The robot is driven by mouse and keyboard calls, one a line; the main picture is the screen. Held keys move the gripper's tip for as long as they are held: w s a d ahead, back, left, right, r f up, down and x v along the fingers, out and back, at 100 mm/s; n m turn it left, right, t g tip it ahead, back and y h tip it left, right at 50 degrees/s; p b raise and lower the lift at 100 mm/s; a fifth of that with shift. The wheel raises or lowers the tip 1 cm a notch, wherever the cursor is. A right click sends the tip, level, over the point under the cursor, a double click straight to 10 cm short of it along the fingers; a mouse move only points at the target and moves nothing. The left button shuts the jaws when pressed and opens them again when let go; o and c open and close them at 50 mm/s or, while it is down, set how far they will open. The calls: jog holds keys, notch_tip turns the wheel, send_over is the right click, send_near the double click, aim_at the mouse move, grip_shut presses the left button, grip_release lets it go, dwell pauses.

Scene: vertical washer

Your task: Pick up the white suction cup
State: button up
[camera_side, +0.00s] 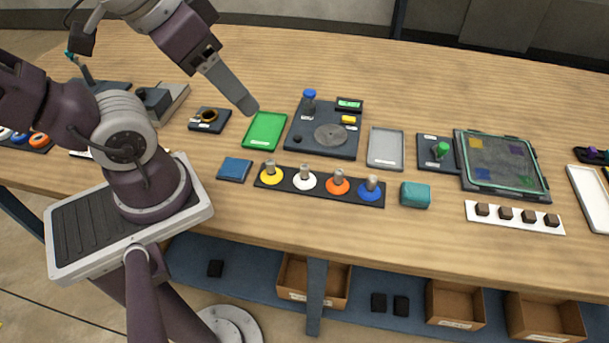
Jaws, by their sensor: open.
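The white suction cup (305,181) stands upright in a black rack (329,195) near the table's front edge. It has a white disc base and a grey stem. A yellow cup (271,175) is to its left, and an orange cup (339,186) and a blue cup (370,191) are to its right. My gripper (249,106) is above the green tray, up and to the left of the white cup and apart from it. It is seen from the side, so the gap between its fingers is hidden. No object shows in it.
A green tray (278,119) and a dark device with a round plate (331,136) lie behind the rack. A blue pad (235,169) is left of the rack, and a teal block (415,195) is right of it. A grey tray (385,162) sits behind. Bare wood lies in front.

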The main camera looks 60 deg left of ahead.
jog(key=w+f+n+g, duration=0.2)
jog(key=w+f+n, duration=0.1)
jog(key=w+n, duration=0.15)
jog(key=n+g, duration=0.4)
jog(key=n, duration=0.7)
send_over(305, 166)
notch_tip(305, 166, down, 15)
jog(key=shift+w, duration=0.15)
jog(key=f, duration=0.7)
jog(key=shift+s+f, duration=0.2)
jog(key=shift+f, duration=0.1)
jog(key=shift+c, duration=0.5)
grip_shut()
